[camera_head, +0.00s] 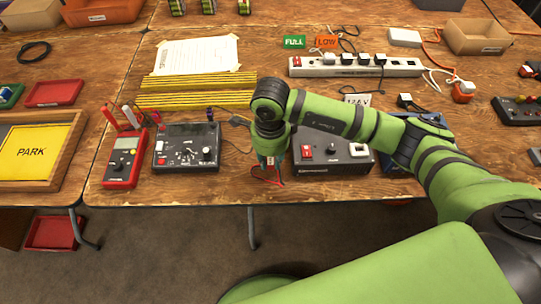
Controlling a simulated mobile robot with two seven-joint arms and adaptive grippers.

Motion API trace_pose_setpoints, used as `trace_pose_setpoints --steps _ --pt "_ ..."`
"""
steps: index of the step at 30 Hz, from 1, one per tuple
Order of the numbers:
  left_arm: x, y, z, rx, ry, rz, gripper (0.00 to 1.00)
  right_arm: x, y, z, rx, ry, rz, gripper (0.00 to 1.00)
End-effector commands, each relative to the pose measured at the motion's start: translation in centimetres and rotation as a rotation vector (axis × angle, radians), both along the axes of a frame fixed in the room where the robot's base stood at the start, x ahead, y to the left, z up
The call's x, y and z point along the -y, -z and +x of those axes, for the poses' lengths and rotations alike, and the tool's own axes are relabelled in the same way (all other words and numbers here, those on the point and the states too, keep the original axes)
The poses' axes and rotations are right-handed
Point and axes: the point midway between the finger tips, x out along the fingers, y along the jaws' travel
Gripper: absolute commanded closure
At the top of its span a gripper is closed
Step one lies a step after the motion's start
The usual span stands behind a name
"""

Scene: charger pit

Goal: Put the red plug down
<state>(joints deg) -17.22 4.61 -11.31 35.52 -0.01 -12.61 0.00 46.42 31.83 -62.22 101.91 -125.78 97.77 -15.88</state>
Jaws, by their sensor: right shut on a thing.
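My right gripper (270,160) points down near the front edge of the wooden table, between the black control box with a dial (187,146) and the black box with a red switch (330,154). It is shut on the red plug (269,163), of which only a little shows, low between the fingers. Red leads (267,179) hang at the fingertips. I cannot tell whether the plug touches the table. My left gripper is not in view.
A red multimeter (124,158) with probes stands left of the control box. Yellow-black strips (197,100) and a paper sheet (196,55) lie behind. A power strip (355,67) with several plugs lies at the back right.

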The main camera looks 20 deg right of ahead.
Motion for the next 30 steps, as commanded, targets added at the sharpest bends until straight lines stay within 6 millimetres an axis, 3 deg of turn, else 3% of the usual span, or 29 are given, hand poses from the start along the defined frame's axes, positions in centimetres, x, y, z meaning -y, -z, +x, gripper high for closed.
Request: trace_pose_setpoints --steps 8,9,10,23,30 --pt "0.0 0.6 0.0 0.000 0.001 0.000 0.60 0.0 0.4 0.0 0.001 0.000 0.001 1.00" --pt "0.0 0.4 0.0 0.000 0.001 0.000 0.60 0.0 0.3 0.0 0.000 0.000 0.001 0.59" --pt "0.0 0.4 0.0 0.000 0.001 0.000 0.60 0.0 0.2 0.0 0.000 0.000 0.001 0.51" --pt "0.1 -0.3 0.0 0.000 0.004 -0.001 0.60 0.0 -0.4 0.0 0.000 0.000 0.001 0.51" --pt "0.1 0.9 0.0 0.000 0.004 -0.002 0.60 0.0 -4.6 0.2 0.008 -0.002 0.002 0.51"
